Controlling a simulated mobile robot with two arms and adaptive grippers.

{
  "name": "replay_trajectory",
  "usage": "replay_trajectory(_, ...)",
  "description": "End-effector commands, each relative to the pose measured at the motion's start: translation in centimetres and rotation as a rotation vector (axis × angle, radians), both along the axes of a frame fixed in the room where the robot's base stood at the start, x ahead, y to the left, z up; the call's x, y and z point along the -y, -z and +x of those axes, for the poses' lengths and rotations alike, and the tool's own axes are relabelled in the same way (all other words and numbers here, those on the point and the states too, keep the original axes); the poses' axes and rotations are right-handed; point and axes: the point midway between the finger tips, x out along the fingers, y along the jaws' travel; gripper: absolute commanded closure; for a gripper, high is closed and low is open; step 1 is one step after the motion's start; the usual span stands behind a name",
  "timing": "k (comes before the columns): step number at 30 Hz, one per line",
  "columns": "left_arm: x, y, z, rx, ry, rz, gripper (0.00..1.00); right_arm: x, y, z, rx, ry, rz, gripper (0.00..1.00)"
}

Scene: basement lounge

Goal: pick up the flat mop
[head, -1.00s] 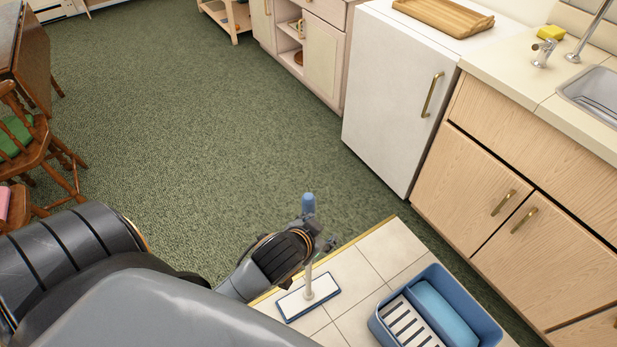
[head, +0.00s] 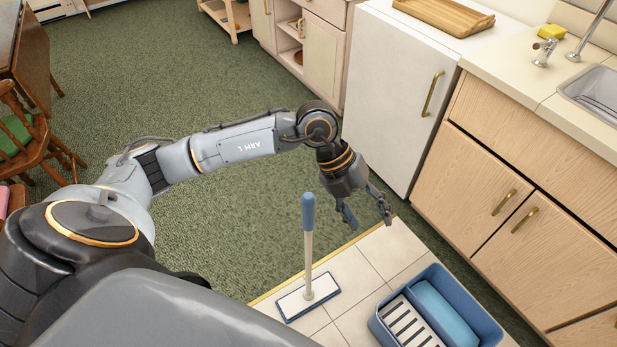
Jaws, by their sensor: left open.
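The flat mop (head: 308,253) stands upright on the pale floor tiles, with a blue grip on top, a cream pole and a flat white head with a blue edge. My left gripper (head: 367,222) is open and empty, pointing down to the right of the mop's handle and apart from it. Its fingers appear over the edge of the tiles. The whole mop shows. My right gripper is not in view.
A blue bucket (head: 377,325) with a slatted white insert stands on the tiles right of the mop. Wooden cabinets (head: 480,190) and a white fridge (head: 390,100) line the right side. Wooden chairs (head: 45,150) stand at the left. Green carpet (head: 190,90) lies open between.

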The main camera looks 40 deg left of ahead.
Motion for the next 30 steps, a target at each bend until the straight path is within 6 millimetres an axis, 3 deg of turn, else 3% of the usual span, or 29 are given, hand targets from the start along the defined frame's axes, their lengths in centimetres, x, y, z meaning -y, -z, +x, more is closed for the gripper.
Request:
replay_trajectory(1, -3.8, 0.6, 0.8, -0.011, -0.033, 0.152, 0.42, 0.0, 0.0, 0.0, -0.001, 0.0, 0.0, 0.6)
replay_trajectory(3, -8.1, 1.0, 1.4, -0.034, -0.084, 0.324, 0.42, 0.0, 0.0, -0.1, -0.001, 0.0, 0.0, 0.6)
replay_trajectory(6, -12.6, 0.8, 1.7, -0.058, -0.15, 0.493, 0.42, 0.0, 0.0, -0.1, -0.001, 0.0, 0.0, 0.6)
replay_trajectory(9, -14.9, 0.7, 1.7, -0.073, -0.187, 0.577, 0.42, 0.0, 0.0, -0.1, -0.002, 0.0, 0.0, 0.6)
replay_trajectory(13, -15.6, 2.2, 1.7, -0.082, -0.2, 0.603, 0.42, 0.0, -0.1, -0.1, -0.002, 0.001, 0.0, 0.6)
replay_trajectory(21, -15.5, 7.4, 1.7, -0.08, -0.196, 0.599, 0.42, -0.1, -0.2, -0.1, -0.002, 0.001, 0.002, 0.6)
replay_trajectory(30, -15.4, 9.9, 1.8, -0.08, -0.197, 0.597, 0.42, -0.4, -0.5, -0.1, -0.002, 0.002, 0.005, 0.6)
